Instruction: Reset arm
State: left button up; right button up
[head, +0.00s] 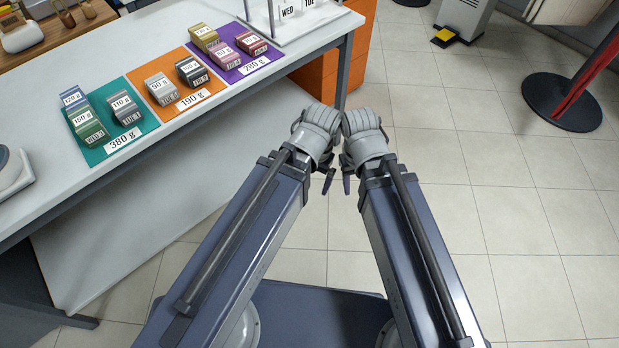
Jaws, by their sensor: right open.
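My two arms reach forward over the floor from the bottom of the head view, and their grey wrists fold down close beside each other. My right gripper (346,181) hangs below the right wrist, to the right of the table. It is open, with only dark finger parts showing and nothing seen in it. My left gripper (328,180) is mostly hidden under the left wrist; I cannot tell whether it is open or shut. Both grippers are clear of the blocks on the table.
The white table (190,160) is at the left. Labelled blocks stand on a teal mat (143,127), an orange mat (144,80) and a purple mat (268,60). A post with a round dark base (540,100) and a red belt is at upper right. Tiled floor (490,230) at right is clear.

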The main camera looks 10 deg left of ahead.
notch_tip(320, 180, up, 12)
jog(key=p, duration=1.2)
jog(key=shift+r, duration=0.1)
